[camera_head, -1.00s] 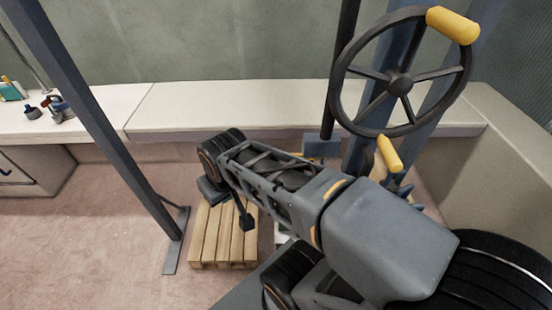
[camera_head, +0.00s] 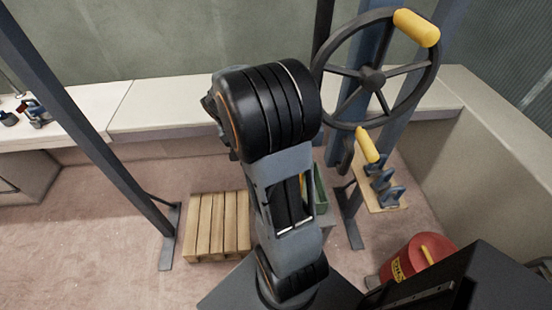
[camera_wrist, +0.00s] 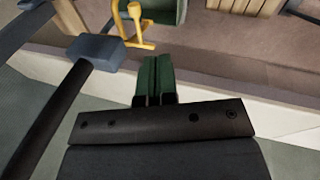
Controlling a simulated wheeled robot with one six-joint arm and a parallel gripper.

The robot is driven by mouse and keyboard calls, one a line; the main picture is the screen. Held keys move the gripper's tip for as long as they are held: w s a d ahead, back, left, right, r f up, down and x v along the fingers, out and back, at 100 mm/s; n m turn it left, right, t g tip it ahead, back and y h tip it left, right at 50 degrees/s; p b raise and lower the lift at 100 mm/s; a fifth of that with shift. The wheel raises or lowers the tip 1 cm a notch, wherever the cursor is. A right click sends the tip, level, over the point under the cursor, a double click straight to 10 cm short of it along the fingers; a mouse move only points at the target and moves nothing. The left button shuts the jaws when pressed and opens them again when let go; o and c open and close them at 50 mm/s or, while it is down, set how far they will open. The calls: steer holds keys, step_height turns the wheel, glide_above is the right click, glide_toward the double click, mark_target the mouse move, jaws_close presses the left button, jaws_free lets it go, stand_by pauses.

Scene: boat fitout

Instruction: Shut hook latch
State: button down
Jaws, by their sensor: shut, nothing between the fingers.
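I cannot make out a hook latch with certainty in either view. In the wrist view my gripper (camera_wrist: 153,65) shows as two green fingers pressed together with nothing between them. They point toward the pale ledge (camera_wrist: 210,82). A dark rod with a blue-grey block (camera_wrist: 95,50) at its end lies left of the fingers, apart from them. A yellow bent piece (camera_wrist: 134,22) shows beyond them, by a green box (camera_wrist: 168,10). In the head view my arm hides my gripper.
A handwheel (camera_head: 373,80) with a yellow grip stands at right, above a yellow-handled lever (camera_head: 368,146). A wooden pallet (camera_head: 217,225), a slanted post (camera_head: 92,135), a board with blue clamps (camera_head: 380,185) and a red can (camera_head: 417,256) surround the arm. Floor at left is clear.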

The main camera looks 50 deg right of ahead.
steer(key=d+f+m+g, duration=0.1)
steer(key=d+f, duration=0.3)
steer(key=d, duration=0.2)
steer(key=shift+w+d+m+g+h+p, duration=0.2)
steer(key=shift+d+m+g+h+p, duration=0.1)
steer(key=shift+m+h, duration=0.1)
steer(key=p+x, duration=0.1)
steer(key=x, duration=1.3)
steer(key=shift+p, duration=0.35)
steer(key=shift+a+f, duration=0.1)
